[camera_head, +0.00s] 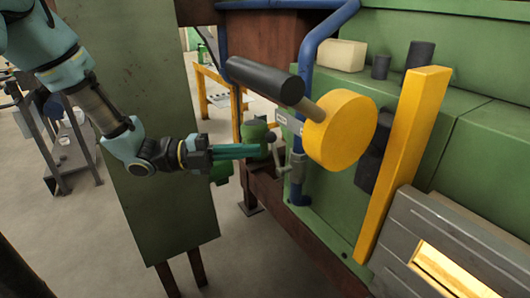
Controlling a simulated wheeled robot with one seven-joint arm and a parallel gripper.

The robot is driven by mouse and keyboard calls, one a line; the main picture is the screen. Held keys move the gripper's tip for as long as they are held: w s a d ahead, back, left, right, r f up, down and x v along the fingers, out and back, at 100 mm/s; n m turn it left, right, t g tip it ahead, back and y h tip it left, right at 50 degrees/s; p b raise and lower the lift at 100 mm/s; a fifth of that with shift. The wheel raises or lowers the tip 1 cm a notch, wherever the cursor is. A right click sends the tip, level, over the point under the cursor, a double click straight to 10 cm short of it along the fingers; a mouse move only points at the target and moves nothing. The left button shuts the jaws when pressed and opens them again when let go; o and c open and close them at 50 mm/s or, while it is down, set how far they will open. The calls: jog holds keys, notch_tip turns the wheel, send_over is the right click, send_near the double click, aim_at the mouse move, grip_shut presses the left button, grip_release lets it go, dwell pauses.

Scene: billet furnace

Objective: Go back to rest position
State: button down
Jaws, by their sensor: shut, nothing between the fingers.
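The fingertips are in front of a green rounded part (256,131) and left of a small metal valve lever (279,155) in the picture. I cannot tell whether they touch either one.
A yellow wheel (341,130) with a black handle (265,80) sticks out of the green furnace body (480,150). A yellow bar (402,160) leans beside a glowing opening (455,275). A green panel (150,210) stands behind my arm.

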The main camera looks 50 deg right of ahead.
jog(key=shift+b+v, duration=0.6)
jog(key=shift+v, duration=1.95)
